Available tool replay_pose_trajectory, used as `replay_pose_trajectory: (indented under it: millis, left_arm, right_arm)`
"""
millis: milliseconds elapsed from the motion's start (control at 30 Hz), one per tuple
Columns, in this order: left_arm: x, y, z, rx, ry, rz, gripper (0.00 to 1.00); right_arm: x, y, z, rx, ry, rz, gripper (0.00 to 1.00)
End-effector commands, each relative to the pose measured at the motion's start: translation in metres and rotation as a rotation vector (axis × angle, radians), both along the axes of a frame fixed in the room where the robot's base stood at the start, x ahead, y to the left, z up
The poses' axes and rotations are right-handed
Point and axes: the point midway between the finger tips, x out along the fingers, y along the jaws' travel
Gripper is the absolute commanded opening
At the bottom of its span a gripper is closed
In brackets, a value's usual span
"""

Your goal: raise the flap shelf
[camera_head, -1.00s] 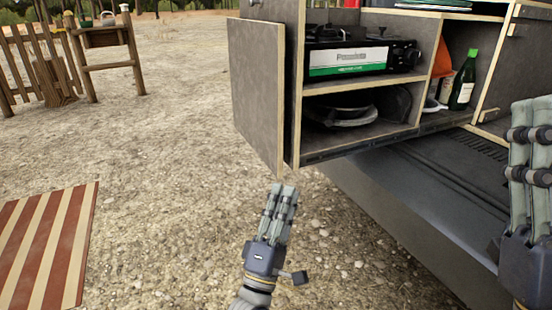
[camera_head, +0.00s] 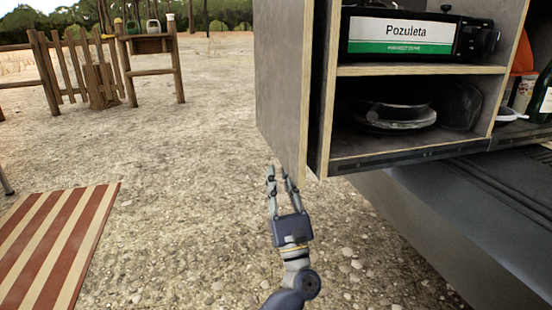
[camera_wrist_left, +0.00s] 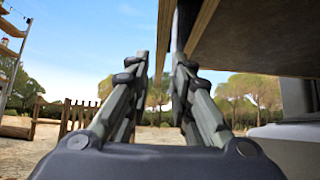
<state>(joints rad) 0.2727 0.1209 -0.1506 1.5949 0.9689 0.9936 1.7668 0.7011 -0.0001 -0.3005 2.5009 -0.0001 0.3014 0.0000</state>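The flap shelf (camera_head: 282,80) is a grey panel with pale plywood edges. It hangs down on the left side of the kitchen box in the head view. In the left wrist view its edge (camera_wrist_left: 165,35) comes down from above, in line with the gap between the fingers. My left gripper (camera_head: 279,172) points up at the flap's lower edge with its fingers apart and nothing held. The fingers (camera_wrist_left: 160,65) also show open in the wrist view. I cannot tell whether the fingertips touch the panel or straddle its edge. My right gripper is out of view.
The kitchen box (camera_head: 420,70) holds a stove (camera_head: 410,35) above and dishes (camera_head: 400,116) below. The van's bumper (camera_head: 420,220) lies under it at right. A striped mat (camera_head: 55,240) lies on the gravel at left. Gravel around my left gripper is clear.

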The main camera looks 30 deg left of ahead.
Motion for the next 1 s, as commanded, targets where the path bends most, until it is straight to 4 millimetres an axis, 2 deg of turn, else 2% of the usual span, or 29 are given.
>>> replay_pose_trajectory:
  millis: [100,333,733,800,833,1000]
  left_arm:
    - [0.011,0.013,0.015,0.002,-0.004,0.001,0.21]
    - [0.025,0.029,0.037,0.002,0.0,0.001,0.21]
    - [0.028,0.033,0.044,0.004,0.003,0.0,0.21]
    - [0.028,0.033,0.044,0.004,0.003,0.0,0.05]
    - [0.028,0.033,0.043,0.004,0.003,0.0,0.0]
    - [0.028,0.033,0.043,0.004,0.003,0.001,0.0]
  right_arm:
    - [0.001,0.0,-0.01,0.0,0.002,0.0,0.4]
    - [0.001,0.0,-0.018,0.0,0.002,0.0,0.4]
    - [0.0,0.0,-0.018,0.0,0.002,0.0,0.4]
    - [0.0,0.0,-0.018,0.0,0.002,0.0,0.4]
    - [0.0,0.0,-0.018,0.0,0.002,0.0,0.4]
    - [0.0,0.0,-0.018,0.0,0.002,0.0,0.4]
